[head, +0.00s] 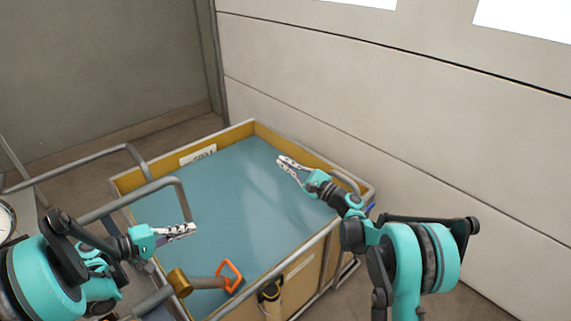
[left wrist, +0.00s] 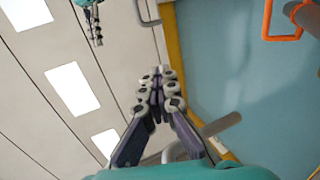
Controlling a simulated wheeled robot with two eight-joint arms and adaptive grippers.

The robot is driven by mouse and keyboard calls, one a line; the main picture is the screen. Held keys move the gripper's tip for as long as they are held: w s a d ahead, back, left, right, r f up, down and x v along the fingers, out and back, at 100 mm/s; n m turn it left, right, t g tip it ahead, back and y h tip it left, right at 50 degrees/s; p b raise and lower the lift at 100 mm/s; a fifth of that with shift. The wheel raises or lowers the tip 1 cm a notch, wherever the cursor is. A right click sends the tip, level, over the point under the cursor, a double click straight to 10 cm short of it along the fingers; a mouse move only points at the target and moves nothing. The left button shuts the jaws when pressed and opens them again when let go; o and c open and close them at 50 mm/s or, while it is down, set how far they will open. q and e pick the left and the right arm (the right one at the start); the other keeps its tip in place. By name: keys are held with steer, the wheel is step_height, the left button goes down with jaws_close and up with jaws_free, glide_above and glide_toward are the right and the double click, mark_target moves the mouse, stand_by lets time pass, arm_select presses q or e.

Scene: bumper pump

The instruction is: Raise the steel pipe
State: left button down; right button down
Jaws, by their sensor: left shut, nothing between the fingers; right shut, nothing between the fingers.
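A grey metal pipe (head: 205,283) lies low at the front of the yellow-walled cart. A brass-coloured collar (head: 179,282) is around it, and its right end is by an orange loop handle (head: 231,275). I cannot tell if they are joined. My left gripper (head: 192,230) is shut and empty, above the cart's blue surface and beyond the pipe. Its closed fingers also show in the left wrist view (left wrist: 158,82), with a grey rod (left wrist: 220,124) to their right. My right gripper (head: 281,160) is shut and empty, above the cart's far right part.
The cart (head: 132,178) has a blue surface (head: 235,200) that is mostly clear. Bent grey tube rails (head: 155,184) rise at its left side. A pale panelled wall (head: 400,120) stands close behind and right. A round gauge (head: 5,222) is at the left edge.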

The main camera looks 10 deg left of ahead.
stand_by(0.6)
arm_select(q)
steer(key=c, duration=1.6)
jaws_free()
steer(key=shift+o, duration=0.2)
steer(key=shift+s+a, duration=0.1)
